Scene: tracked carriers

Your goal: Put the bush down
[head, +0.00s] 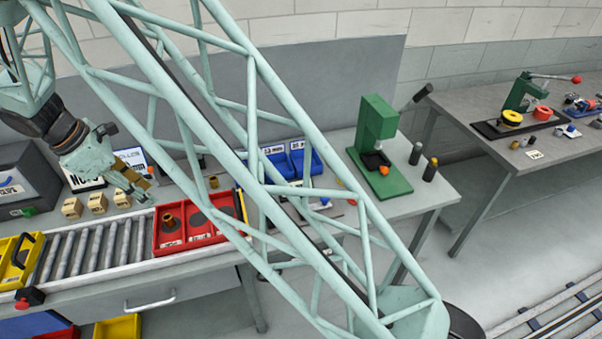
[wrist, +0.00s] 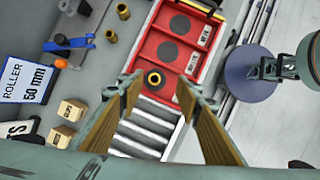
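My gripper (head: 143,192) is above and to the left of the bush in the head view. In the wrist view my gripper (wrist: 160,84) has its two fingers wide apart, with the bush seen in the gap between them and nothing gripped.
A roller conveyor (head: 85,247) adjoins the tray. Other brass bushes (wrist: 111,37) are on the bench. A green press (head: 378,140) and blue bins (head: 305,158) stand further right.

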